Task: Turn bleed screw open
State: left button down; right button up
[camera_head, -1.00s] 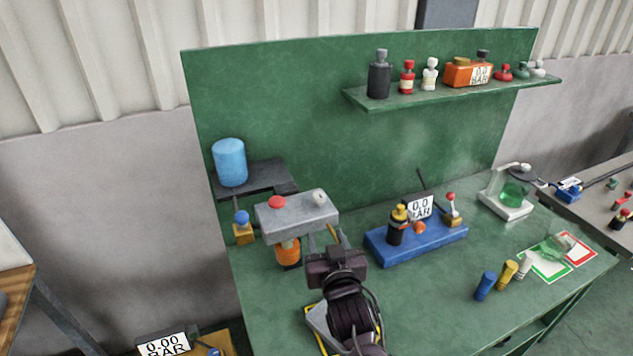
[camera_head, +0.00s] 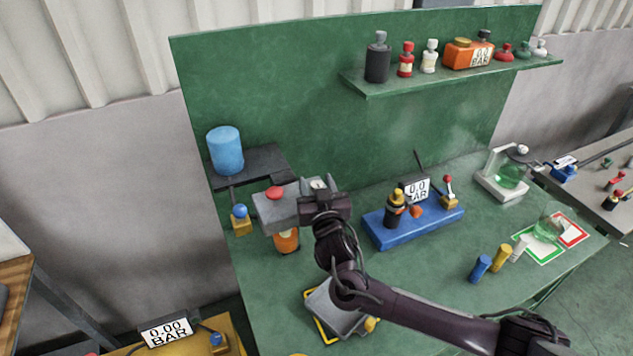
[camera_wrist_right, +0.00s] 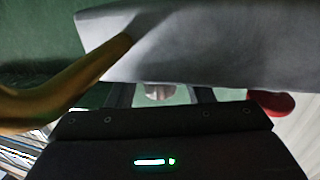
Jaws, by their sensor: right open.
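A grey block (camera_head: 270,210) stands on the green bench, with a red knob (camera_head: 275,192) on its top left and a small pale knob (camera_head: 318,184), which looks like the bleed screw, on its top right. My right gripper (camera_head: 318,183) is open at the block's right end, and the pale knob shows between its fingers. In the right wrist view the pale knob (camera_wrist_right: 158,92) lies between the two dark fingers, beside the grey block (camera_wrist_right: 215,45). I cannot tell whether the fingers touch it. My left gripper is out of view.
A brass-coloured bar (camera_wrist_right: 65,88) crosses the left of the wrist view close to my gripper. An orange cylinder (camera_head: 287,240) is under the block. A blue base (camera_head: 415,226) with a gauge stands to the right. A blue tank (camera_head: 225,150) sits at the back left.

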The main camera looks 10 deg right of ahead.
jog(key=shift+s+r, duration=0.1)
jog(key=shift+s, duration=0.1)
jog(key=c, duration=1)
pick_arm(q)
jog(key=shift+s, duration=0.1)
pick_arm(e)
jog(key=shift+o, duration=0.2)
